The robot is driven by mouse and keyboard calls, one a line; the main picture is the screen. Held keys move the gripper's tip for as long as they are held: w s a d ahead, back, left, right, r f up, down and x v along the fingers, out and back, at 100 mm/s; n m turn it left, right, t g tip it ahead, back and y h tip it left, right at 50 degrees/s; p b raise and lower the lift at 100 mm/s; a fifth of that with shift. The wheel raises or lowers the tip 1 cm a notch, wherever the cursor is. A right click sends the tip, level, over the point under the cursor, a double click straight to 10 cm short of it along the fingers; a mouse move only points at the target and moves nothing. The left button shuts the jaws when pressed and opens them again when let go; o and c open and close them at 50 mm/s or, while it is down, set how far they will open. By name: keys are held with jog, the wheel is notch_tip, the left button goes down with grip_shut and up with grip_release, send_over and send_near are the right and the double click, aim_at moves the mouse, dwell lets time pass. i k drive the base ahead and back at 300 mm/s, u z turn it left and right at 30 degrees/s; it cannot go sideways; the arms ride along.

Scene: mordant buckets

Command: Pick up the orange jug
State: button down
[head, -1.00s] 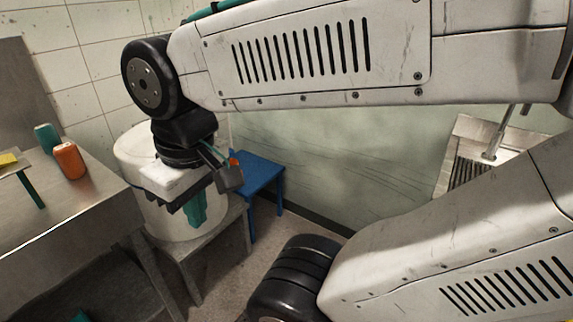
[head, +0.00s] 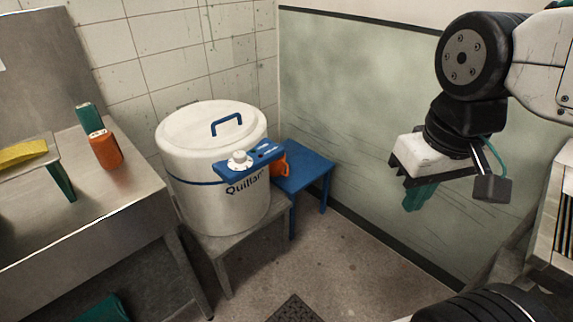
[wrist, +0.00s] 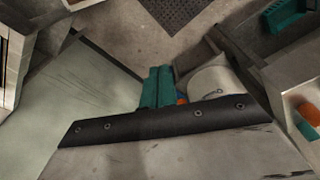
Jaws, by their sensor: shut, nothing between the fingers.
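An orange jug (head: 280,165) stands on the blue stool (head: 308,178), partly hidden behind the large white pot's blue panel. A small orange patch of it shows in the wrist view (wrist: 182,100), beside my fingers and largely hidden. Another orange container (head: 105,150) stands on the metal counter at the left; it also shows in the wrist view (wrist: 309,113). My gripper (head: 418,197) hangs in the air at the right, well away from both orange things. Its teal fingers (wrist: 157,86) are together and empty.
The large white pot (head: 215,205) stands on a grey stand (head: 222,248), directly left of the blue stool. The metal counter (head: 75,215) holds a teal container (head: 88,117). A dark grate (head: 295,308) lies in the floor. The floor right of the stool is clear.

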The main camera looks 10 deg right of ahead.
aim_at(277, 167)
jog(key=u, duration=0.15)
jog(key=i, duration=1.45)
jog(key=z, duration=0.35)
